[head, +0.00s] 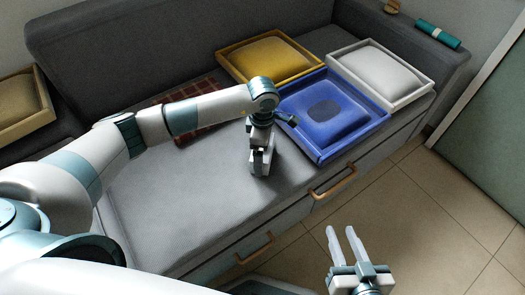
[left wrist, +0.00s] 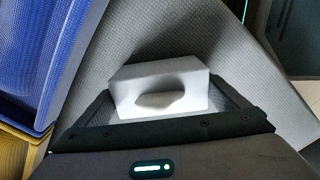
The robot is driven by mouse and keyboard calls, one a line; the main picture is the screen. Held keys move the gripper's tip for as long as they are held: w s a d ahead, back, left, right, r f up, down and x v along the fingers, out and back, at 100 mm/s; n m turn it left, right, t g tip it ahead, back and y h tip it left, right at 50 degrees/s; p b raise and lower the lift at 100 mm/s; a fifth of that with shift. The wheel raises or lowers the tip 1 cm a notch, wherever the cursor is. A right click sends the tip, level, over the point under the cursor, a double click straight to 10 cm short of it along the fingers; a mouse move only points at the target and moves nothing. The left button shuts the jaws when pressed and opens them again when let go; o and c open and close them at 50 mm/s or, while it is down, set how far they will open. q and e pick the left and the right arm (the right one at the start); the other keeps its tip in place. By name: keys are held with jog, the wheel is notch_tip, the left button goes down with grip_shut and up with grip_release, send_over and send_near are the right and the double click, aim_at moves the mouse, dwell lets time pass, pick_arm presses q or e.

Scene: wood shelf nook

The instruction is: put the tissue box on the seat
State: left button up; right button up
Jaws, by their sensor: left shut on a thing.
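The tissue box (left wrist: 133,83), a small white block with a dark oval on its face, sits between the two fingers of my left gripper in the left wrist view. In the head view my left gripper (head: 261,166) points down at the grey seat (head: 190,220), left of the blue tray. The box is hard to make out there behind the fingers. Seat fabric with a dark shadow lies right behind the box; I cannot tell whether the box touches it. My right gripper (head: 341,231) is open and empty over the floor in front of the seat.
A blue tray with a cushion (head: 322,150), a yellow one (head: 238,71) and a white one (head: 410,98) fill the seat's right part. A dark red checked cloth (head: 205,88) lies behind my left arm. A teal roll (head: 438,34) lies on the armrest. The seat's front left is clear.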

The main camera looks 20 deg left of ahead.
pick_arm(q)
jog(key=shift+f, duration=0.1)
pick_arm(e)
jog(key=shift+a+r, duration=0.1)
pick_arm(q)
jog(key=o, duration=0.8)
jog(key=shift+c, duration=0.2)
pick_arm(e)
jog(key=shift+w+a+r, duration=0.1)
jog(key=shift+a+r, duration=0.05)
jog(key=shift+r, duration=0.05)
pick_arm(q)
notch_tip(320, 180, up, 12)
jog(key=shift+r+p, duration=0.15)
jog(key=shift+p, duration=0.45)
pick_arm(e)
jog(key=s+f+g, duration=0.1)
jog(key=d+f, duration=0.1)
jog(key=s+d+f+g+h, duration=0.1)
jog(key=f, duration=0.1)
jog(key=shift+s+g, duration=0.3)
jog(key=shift+s, duration=0.05)
